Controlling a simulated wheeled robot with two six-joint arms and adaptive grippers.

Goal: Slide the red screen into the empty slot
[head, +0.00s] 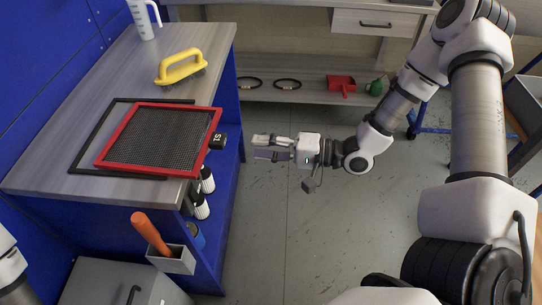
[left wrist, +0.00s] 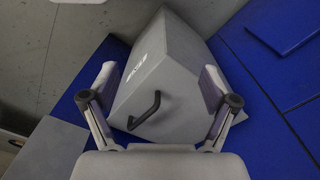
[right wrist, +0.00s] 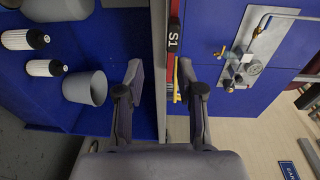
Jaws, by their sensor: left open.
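The red screen (head: 160,137), a red frame around dark mesh, lies on the workbench over a black outlined rectangle (head: 90,133). Its black tab marked S1 (head: 218,141) sticks out past the bench's right edge. My right gripper (head: 258,147) is open and empty, to the right of the tab with a gap between. In the right wrist view, the tab (right wrist: 173,38) and the thin red edge of the screen (right wrist: 171,70) lie ahead, between the line of the open fingers (right wrist: 160,75). My left gripper (left wrist: 158,80) is open above a grey box. I cannot make out an empty slot.
A yellow-handled brush (head: 181,68) and a measuring jug (head: 143,18) stand on the workbench (head: 85,80). An orange handle (head: 150,234) rises from a holder on the bench's front. The grey box (left wrist: 160,65) has a black handle. The floor (head: 310,225) right of the bench is clear.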

